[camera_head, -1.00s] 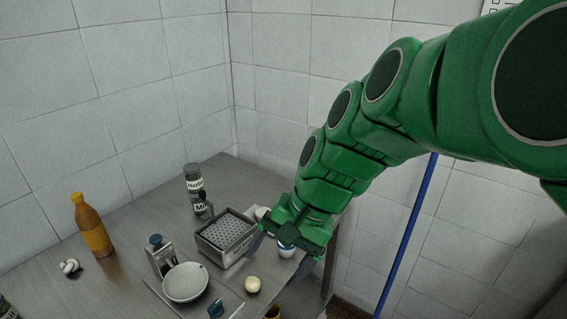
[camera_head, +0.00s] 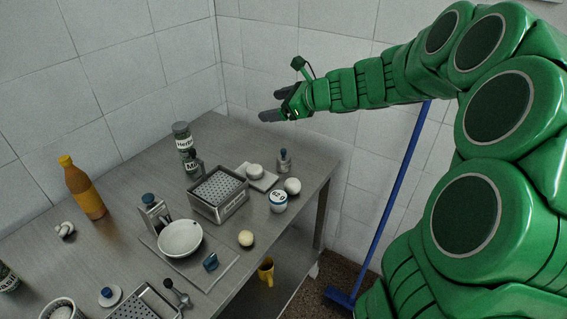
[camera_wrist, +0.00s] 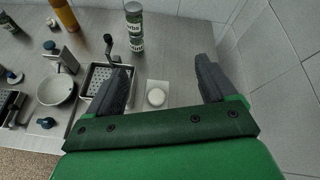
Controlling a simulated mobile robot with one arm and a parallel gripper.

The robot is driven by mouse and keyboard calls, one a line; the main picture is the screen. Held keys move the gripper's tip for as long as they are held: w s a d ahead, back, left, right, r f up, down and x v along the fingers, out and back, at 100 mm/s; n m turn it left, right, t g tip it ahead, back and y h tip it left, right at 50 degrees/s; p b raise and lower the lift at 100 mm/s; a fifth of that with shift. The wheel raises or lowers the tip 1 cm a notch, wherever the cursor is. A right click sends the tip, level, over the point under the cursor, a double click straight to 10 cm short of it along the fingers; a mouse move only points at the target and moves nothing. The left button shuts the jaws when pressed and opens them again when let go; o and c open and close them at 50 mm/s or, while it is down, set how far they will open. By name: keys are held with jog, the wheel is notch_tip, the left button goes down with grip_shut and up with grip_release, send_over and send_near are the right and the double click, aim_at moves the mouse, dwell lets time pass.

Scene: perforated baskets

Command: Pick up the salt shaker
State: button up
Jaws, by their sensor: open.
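My gripper (camera_head: 271,105) is open and empty, raised well above the back of the table near the wall. In the wrist view my gripper (camera_wrist: 165,85) has its two dark fingers wide apart, with a white round item (camera_wrist: 156,97) on a small board seen far below between them. The shaker does not show in the wrist view.
Near the shaker are a white ball (camera_head: 292,186), a labelled jar (camera_head: 278,201) and a perforated basket (camera_head: 219,207). A white bowl (camera_head: 180,239) and an orange bottle (camera_head: 83,188) are farther left. Tiled walls enclose the back.

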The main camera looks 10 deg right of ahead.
jog(key=w+d+f+m+t+h, duration=0.2)
jog(key=w+d+f+m, duration=0.1)
jog(key=w+d+m, duration=0.4)
jog(key=n, duration=0.2)
send_near(280, 159)
jog(key=w+f, duration=0.1)
jog(key=w, duration=0.1)
jog(key=w+f, duration=0.1)
jog(key=w, duration=0.1)
jog(key=shift+a+f, duration=0.3)
jog(key=shift+f, duration=0.1)
jog(key=shift+w+a+f, duration=0.1)
jog(key=shift+a+f, duration=0.05)
jog(key=shift+f, duration=0.1)
jog(key=shift+x, duration=3.6)
jog(key=shift+r, duration=0.15)
jog(key=c, duration=1.1)
